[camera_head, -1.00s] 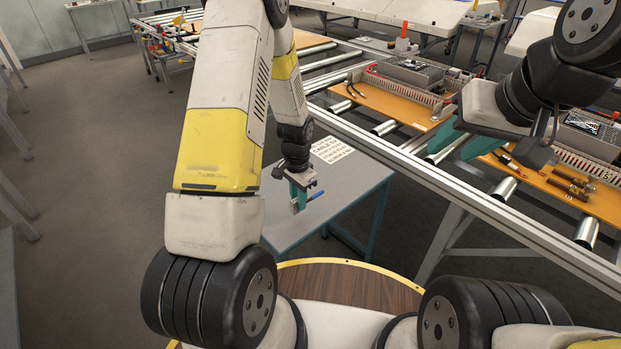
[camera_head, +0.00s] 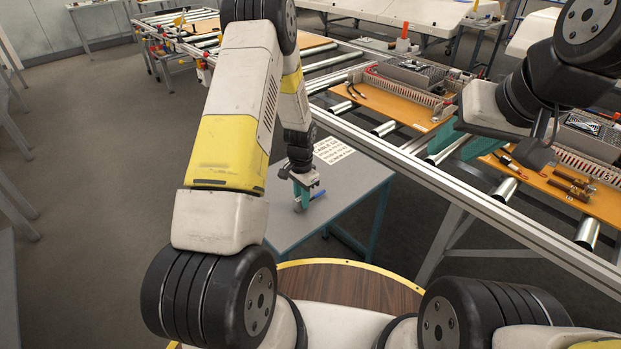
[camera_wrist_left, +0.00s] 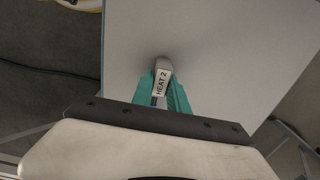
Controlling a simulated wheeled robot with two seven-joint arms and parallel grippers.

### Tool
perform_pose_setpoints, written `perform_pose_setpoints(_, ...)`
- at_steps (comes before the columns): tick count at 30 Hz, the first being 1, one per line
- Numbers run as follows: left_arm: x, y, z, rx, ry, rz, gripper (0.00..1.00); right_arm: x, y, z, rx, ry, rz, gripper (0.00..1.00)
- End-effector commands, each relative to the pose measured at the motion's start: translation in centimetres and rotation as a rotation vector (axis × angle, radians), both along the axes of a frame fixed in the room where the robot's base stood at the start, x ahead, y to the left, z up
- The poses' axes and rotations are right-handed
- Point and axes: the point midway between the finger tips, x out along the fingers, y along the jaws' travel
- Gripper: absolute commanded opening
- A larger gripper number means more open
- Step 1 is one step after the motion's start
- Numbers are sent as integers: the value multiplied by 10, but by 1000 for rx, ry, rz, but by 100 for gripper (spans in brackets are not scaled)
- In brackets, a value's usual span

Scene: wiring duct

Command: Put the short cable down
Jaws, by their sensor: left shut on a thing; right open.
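My left gripper (camera_head: 302,200) is shut on the short cable (camera_head: 316,196), low over the grey side table (camera_head: 338,200). In the head view only a small blue piece of the cable shows beside the fingers. In the left wrist view the cable (camera_wrist_left: 162,82) shows a white tag reading "HEAT 2", a grey end and a bit of blue between the teal fingers. I cannot tell whether it touches the tabletop. My right gripper (camera_head: 455,150) is open and empty above the front rail of the roller conveyor.
A printed sheet (camera_head: 331,150) lies on the side table's far part. The conveyor rail (camera_head: 450,190) runs along its right. Orange boards (camera_head: 400,105) with grey ducts, cables and brass parts (camera_head: 572,185) sit on the rollers. The side table's front part is clear.

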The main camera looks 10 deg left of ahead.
Motion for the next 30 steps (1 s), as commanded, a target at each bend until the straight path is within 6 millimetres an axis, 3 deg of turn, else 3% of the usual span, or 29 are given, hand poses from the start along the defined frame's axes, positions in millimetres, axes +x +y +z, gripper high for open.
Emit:
perform_pose_setpoints(1, 0, 0, -1, 0, 0, 0, 25, 0, 0, 0, 0, 0, 0, 43)
perform_pose_setpoints(3, 0, 0, 0, 0, 0, 0, 39, 0, 0, 0, 0, 0, 0, 43)
perform_pose_setpoints(4, 0, 0, 0, 0, 0, 0, 41, 0, 0, 0, 0, 0, 0, 43)
perform_pose_setpoints(16, 0, 0, 7, 0, -2, 0, 41, 0, 0, 0, 0, 0, 0, 43)
perform_pose_setpoints(30, 1, 0, 99, 0, -4, 1, 41, 0, 0, 0, 0, 0, 0, 43)
